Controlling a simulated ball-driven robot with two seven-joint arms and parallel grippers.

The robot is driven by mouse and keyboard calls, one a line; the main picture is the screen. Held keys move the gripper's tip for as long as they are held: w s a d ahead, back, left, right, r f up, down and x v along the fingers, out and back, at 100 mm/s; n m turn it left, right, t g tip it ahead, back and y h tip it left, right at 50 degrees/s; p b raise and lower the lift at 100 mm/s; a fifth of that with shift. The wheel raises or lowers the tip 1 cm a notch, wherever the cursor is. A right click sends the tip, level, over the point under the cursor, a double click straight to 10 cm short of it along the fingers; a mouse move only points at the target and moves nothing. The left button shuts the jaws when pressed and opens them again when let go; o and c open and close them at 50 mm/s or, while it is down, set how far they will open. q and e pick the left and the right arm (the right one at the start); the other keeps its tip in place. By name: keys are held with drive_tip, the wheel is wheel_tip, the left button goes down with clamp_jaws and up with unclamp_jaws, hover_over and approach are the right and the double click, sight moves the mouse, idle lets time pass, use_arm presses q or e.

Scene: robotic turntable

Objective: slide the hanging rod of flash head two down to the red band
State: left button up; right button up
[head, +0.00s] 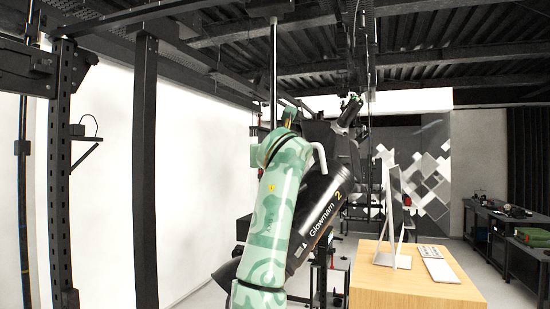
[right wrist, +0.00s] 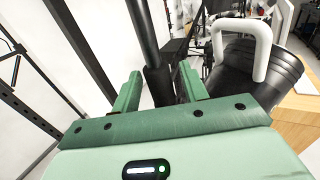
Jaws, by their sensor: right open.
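Flash head two (head: 322,205), a black cylinder marked "Glowmam 2", hangs tilted behind my right arm in the head view. Its black body (right wrist: 268,75) and pale handle (right wrist: 243,40) show at the right in the right wrist view. The dark hanging rod (head: 273,65) comes down from the ceiling frame; in the right wrist view the rod (right wrist: 143,30) runs into a thicker black sleeve. My right gripper (right wrist: 158,88) is open, with its green fingers on either side of the sleeve. I cannot make out a red band. My left gripper is not in view.
A wooden table (head: 415,285) with a white monitor (head: 392,215) and keyboard stands to the right. Black posts (head: 146,170) rise at the left before a white backdrop. Another flash head (head: 349,110) hangs farther back. Dark benches line the far right.

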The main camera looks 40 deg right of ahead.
drive_tip(key=b+v, duration=0.3)
drive_tip(key=v, duration=1.3)
drive_tip(key=shift+s, duration=0.1)
